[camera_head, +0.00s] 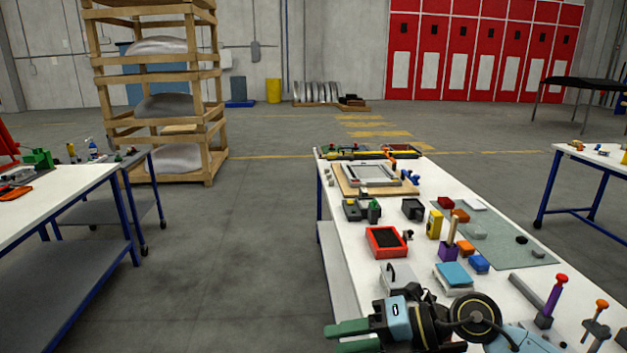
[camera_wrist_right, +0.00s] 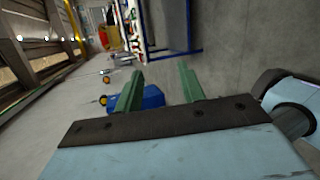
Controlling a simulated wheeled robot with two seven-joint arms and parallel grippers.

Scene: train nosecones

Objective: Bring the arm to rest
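My right gripper (camera_head: 332,339) is at the bottom of the head view, near the left front side of the white-topped workbench (camera_head: 507,277). Its two green fingers point left and are apart, with nothing between them. In the right wrist view the same gripper (camera_wrist_right: 158,78) shows its green fingers spread, with the floor beyond. A blue rounded part shows behind the fingers; I cannot tell what it is. My left gripper is not in the head view.
The workbench holds a red tray (camera_head: 386,241), a yellow tool (camera_head: 434,224), a wooden board (camera_head: 345,187) and several small parts. Another table (camera_head: 75,183) stands at left, and a wooden rack (camera_head: 103,100) behind it. Bare floor (camera_head: 230,260) lies between the tables.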

